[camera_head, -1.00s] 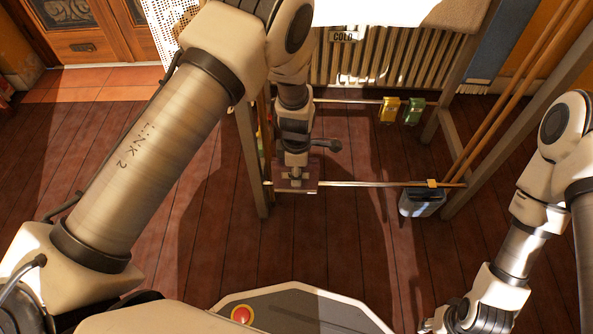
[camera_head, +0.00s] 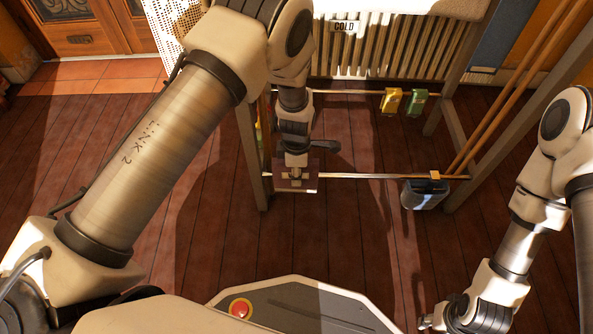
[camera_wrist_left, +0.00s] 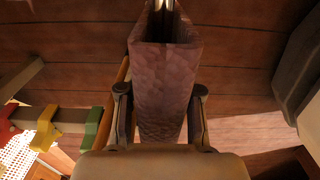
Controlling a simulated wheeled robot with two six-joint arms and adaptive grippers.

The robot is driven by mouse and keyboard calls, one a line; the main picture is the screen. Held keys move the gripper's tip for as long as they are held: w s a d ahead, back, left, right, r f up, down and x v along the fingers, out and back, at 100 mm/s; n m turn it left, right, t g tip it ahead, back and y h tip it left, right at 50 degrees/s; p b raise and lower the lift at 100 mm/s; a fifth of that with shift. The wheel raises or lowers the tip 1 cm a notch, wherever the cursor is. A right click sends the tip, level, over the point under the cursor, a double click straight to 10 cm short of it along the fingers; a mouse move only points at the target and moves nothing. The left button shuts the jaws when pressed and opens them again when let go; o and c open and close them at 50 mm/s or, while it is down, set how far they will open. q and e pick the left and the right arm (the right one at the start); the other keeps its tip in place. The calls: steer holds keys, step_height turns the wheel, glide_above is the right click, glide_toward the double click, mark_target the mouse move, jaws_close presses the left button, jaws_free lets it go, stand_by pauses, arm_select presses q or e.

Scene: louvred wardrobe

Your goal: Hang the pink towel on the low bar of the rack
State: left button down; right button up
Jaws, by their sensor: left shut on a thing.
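The pink towel, dusky in the shade, shows in the head view (camera_head: 311,181) as a small folded piece at the left part of the low bar (camera_head: 370,176). In the left wrist view the towel (camera_wrist_left: 165,85) is draped over a metal bar, with a fold open at the top. My left gripper (camera_head: 295,178) is at the towel, and its two fingers (camera_wrist_left: 160,95) are shut on it from both sides. The gripper hides part of the towel in the head view. My right gripper (camera_head: 430,322) is at the lower right, away from the rack; its fingers are too small to read.
The wooden rack's legs (camera_head: 253,150) stand on both sides. Yellow (camera_head: 391,101) and green (camera_head: 415,103) items hang on the rear bar. A dark grey item (camera_head: 425,195) hangs at the low bar's right end. A radiator (camera_head: 390,52) stands behind. The floor in front is clear.

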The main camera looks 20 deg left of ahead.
arm_select(q)
step_height(320, 180, down, 4)
steer(key=b, duration=0.2)
steer(key=shift+b, duration=0.3)
stand_by(0.4)
steer(key=c, duration=0.7)
jaws_free()
step_height(320, 180, up, 12)
steer(key=shift+r, duration=0.1)
